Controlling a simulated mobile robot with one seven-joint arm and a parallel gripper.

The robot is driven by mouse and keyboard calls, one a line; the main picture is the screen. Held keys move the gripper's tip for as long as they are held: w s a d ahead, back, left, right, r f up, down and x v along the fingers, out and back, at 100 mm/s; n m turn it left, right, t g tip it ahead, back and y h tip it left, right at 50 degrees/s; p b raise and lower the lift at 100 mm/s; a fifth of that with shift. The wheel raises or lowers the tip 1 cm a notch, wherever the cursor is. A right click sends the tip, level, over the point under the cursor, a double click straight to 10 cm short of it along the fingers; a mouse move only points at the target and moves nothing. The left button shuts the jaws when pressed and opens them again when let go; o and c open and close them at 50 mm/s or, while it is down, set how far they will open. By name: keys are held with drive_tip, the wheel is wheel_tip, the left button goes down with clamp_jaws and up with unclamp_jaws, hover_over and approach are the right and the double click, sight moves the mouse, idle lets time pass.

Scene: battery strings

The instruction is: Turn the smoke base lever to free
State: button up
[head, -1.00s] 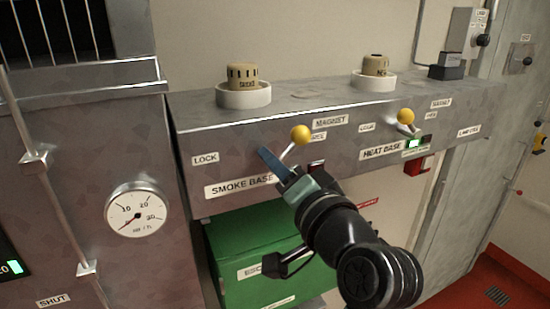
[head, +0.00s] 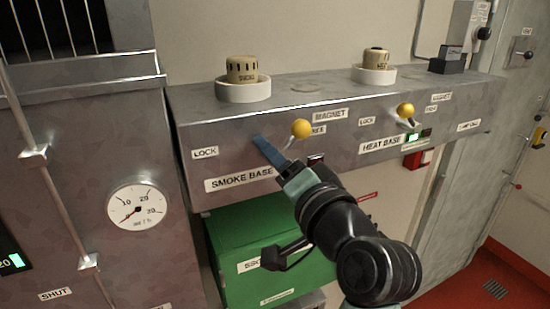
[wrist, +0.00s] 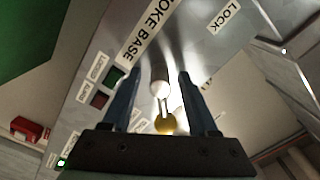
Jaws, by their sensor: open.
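The smoke base lever has a yellow ball knob (head: 301,129) on a thin shaft, tilted up and right toward the partly covered FREE label (head: 319,131). The LOCK label (head: 205,153) is to its left, and the SMOKE BASE label (head: 240,179) is below. My gripper (head: 270,151) is open at the panel, with a blue finger left of the shaft; the other finger is hard to make out. In the wrist view, the fingers of my gripper (wrist: 158,75) stand either side of the lever's pale pivot and shaft, with the yellow knob (wrist: 165,125) nearer the palm. Contact with the shaft cannot be told.
The heat base lever (head: 405,110) stands to the right, beside a lit green lamp (head: 412,138). Two detectors in white bases (head: 243,90) sit on top of the metal box. A green case (head: 262,255) is below my arm.

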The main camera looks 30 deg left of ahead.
drive_tip(key=b+v, duration=0.5)
drive_tip(key=v, duration=0.8)
